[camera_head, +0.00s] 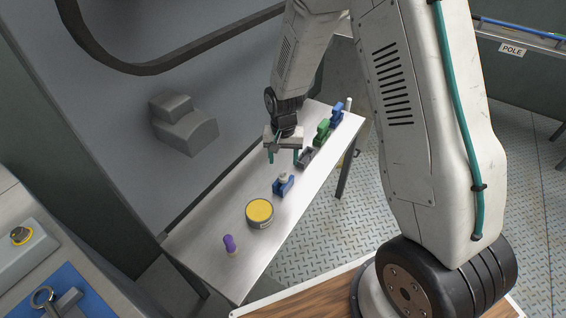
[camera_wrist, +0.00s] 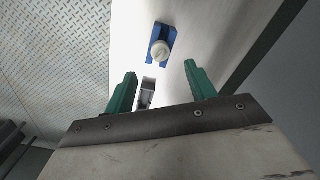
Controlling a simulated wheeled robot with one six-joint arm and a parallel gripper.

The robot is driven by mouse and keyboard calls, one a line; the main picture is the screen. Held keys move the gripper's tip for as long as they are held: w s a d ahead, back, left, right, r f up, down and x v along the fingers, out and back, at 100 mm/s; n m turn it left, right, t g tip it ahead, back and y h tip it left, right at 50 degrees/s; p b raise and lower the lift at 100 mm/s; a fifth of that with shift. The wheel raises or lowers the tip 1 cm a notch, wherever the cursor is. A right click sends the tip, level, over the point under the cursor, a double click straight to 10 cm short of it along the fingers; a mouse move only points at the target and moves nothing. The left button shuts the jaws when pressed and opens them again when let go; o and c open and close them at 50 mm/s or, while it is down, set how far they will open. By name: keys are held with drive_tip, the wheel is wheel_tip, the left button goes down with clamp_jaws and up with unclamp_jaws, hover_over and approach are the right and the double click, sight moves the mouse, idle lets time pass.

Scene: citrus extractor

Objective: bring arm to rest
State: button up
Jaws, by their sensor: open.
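My gripper (camera_head: 283,157) is open and empty, its two green fingers pointing down over the light metal table (camera_head: 211,245). In the wrist view the gripper's fingers (camera_wrist: 158,92) stand wide apart with nothing between them touching either one. A blue holder with a white round top (camera_head: 283,184) stands on the table a little in front of the gripper. The same blue holder (camera_wrist: 161,44) shows beyond the fingertips in the wrist view. My arm reaches in from the top and crosses the right half of the head view.
A yellow-topped round tin (camera_head: 260,213) and a purple-topped item (camera_head: 230,244) stand toward the table's near end. A dark grey holder (camera_head: 305,157), a green one (camera_head: 322,131) and a blue one (camera_head: 337,115) line the far end. A wall lies left; patterned metal floor (camera_head: 345,225) is right.

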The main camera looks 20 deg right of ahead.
drive_tip(key=shift+s, duration=0.1)
idle(0.4)
drive_tip(key=s+d+r+n, duration=0.1)
drive_tip(key=s+r+n, duration=0.1)
drive_tip(key=s+r, duration=1.2)
drive_tip(key=s+d+r+n+t, duration=0.1)
drive_tip(key=s+d+r+n, duration=0.1)
drive_tip(key=s+r, duration=1.3)
wheel_tip(320, 180, up, 3)
drive_tip(key=shift+s+f+n, duration=0.2)
drive_tip(key=shift+s+n, duration=0.1)
drive_tip(key=shift+n, duration=0.2)
